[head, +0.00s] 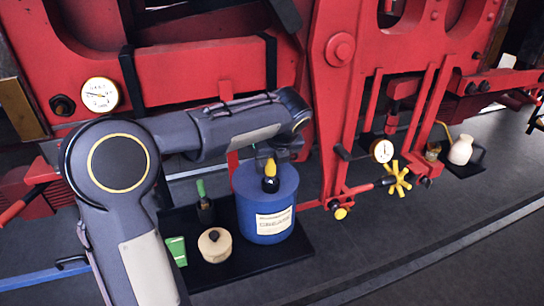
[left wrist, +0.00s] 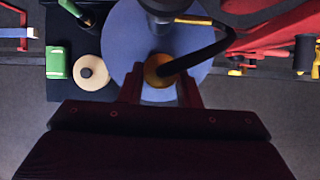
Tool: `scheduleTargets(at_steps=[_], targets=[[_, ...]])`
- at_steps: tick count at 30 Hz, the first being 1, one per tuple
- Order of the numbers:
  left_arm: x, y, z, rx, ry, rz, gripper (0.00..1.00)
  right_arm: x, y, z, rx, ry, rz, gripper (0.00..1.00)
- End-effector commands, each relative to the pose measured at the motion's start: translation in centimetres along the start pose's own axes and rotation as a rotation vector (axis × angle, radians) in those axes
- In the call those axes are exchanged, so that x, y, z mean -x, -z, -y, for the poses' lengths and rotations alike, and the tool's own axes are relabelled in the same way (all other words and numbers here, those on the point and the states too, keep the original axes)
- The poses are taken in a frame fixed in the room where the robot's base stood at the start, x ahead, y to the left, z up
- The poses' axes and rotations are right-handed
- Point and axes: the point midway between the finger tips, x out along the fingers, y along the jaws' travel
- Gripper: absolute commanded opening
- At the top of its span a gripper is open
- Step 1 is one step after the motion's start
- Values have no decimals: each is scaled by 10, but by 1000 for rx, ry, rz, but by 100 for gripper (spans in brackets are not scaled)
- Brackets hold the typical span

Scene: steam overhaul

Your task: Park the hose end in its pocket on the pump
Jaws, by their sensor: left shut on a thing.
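The grease pump is a blue drum (head: 266,205) with a "GREASE" label, standing on a dark mat; its round blue top (left wrist: 118,40) fills the upper middle of the left wrist view. My left gripper (left wrist: 160,84) is shut on this hose end, above the near part of the drum top. In the head view, my left gripper (head: 268,153) is over the drum, beside a yellow and black part. I cannot make out the pocket. My right gripper is not in view.
A cream round pot (head: 215,245), a green box (head: 177,251) and a dark bottle with a green top (head: 204,205) stand left of the drum. The red locomotive frame (head: 340,110) rises close behind. A yellow handwheel (head: 397,179) sticks out at right.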

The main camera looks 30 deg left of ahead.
Motion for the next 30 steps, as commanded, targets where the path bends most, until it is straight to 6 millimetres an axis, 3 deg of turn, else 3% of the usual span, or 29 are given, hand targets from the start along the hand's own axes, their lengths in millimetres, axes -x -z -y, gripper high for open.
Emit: scheduleTargets(at_steps=[20,21,26,30], targets=[[-19,10,0,0,-1,0,0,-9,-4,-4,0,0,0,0],[-18,10,0,0,0,0,33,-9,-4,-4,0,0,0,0],[-18,10,0,0,0,0,54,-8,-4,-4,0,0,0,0],[-18,10,0,0,0,0,56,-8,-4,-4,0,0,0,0]])
